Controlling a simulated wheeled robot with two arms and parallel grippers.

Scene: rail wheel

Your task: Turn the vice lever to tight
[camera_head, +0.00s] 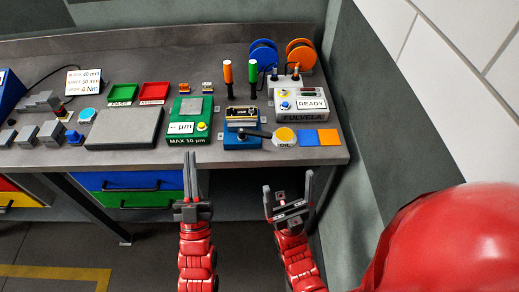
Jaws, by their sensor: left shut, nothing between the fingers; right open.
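The vice (240,138) is a blue block with a dark upper part, near the front edge of the workbench in the head view. Its black lever (258,133) points right, towards a round yellow-topped item marked OIL. My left gripper (190,157) is shut and empty, below and left of the vice, its fingertips near the bench's front edge. My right gripper (288,181) is open and empty, in front of the bench, below and right of the vice. Neither gripper touches the lever.
The green gauge (190,120) is left of the vice. The OIL item (285,137), blue and orange squares (317,137) and READY box (300,103) are right. Two screwdrivers (228,78) stand behind. A grey plate (125,128) lies left. A wall bounds the right side.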

